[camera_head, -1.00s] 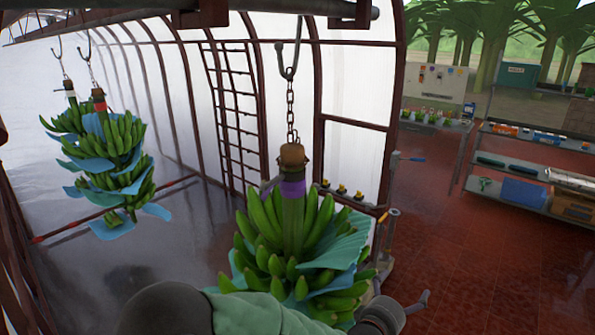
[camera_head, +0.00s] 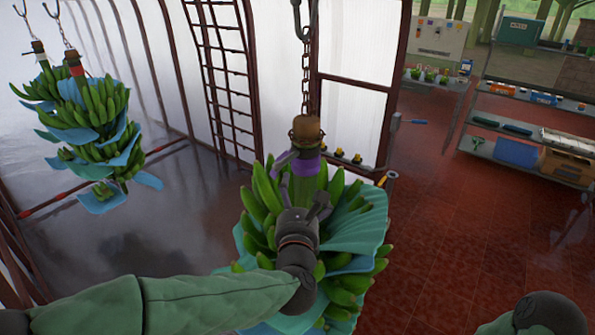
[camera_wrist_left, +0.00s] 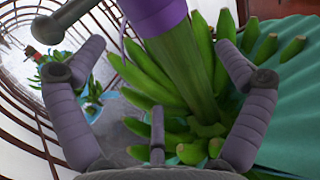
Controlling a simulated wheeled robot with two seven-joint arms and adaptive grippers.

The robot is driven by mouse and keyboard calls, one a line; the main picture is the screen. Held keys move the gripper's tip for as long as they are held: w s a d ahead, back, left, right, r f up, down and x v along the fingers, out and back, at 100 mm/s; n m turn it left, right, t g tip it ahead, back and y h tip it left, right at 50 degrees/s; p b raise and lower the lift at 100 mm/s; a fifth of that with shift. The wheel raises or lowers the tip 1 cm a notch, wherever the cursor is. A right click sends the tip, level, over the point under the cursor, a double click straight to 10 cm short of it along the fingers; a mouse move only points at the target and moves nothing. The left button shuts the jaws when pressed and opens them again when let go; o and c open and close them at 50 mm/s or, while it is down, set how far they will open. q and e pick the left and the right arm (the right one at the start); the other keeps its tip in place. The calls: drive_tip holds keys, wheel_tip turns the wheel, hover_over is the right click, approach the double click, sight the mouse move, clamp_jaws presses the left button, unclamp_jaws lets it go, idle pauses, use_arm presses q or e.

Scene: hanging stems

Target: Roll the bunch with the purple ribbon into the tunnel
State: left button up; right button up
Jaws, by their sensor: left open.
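The bunch with the purple ribbon (camera_head: 306,166) is a large cluster of green bananas (camera_head: 350,225) with blue-green sheets, hanging from a chain and hook in the middle of the head view. Its stem (camera_wrist_left: 190,65) and ribbon (camera_wrist_left: 155,14) also show in the left wrist view. My left gripper (camera_head: 304,200) is in front of the stem just below the ribbon. It is open, its fingers spread to either side of the stem in the wrist view; I cannot tell whether they touch it. The tunnel (camera_head: 165,60), with dark hoops and pale sheeting, lies behind and left. My right gripper is not in view.
Two other bunches (camera_head: 95,120) hang at the left, one with a red ribbon (camera_head: 76,70) and one with a white ribbon (camera_head: 43,61). A ladder (camera_head: 222,75) stands by the tunnel wall. Shelves (camera_head: 530,140) stand at the right. The red tiled floor (camera_head: 445,230) is clear.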

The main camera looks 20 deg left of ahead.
sight(299, 171)
use_arm(q)
drive_tip(key=p+x, duration=0.1)
drive_tip(key=x, duration=0.8)
drive_tip(key=shift+w+a+p, duration=0.15)
drive_tip(key=shift+w+p, duration=0.15)
drive_tip(key=shift+w, duration=0.05)
drive_tip(key=c, duration=1.6)
drive_tip(key=shift+a+b, duration=0.25)
drive_tip(key=shift+b, duration=0.2)
drive_tip(key=shift+c, duration=0.2)
drive_tip(key=a+b, duration=0.2)
drive_tip(key=w+a+b, duration=0.1)
drive_tip(key=a+b, duration=0.1)
drive_tip(key=w+a+b, duration=0.1)
drive_tip(key=a+b, duration=0.1)
drive_tip(key=shift+a+f+b, duration=0.1)
drive_tip(key=shift+a+b, duration=0.1)
drive_tip(key=shift+b, duration=0.1)
drive_tip(key=w+a+b, duration=0.1)
drive_tip(key=a+b, duration=0.2)
drive_tip(key=a, duration=0.1)
drive_tip(key=w+a+b, duration=0.2)
drive_tip(key=a+b, duration=0.1)
drive_tip(key=a, duration=0.1)
drive_tip(key=w+a+b, duration=0.2)
drive_tip(key=a+b, duration=0.1)
drive_tip(key=a, duration=0.1)
drive_tip(key=shift+a, duration=0.35)
drive_tip(key=shift+w+a+b, duration=0.3)
drive_tip(key=shift+a, duration=0.5)
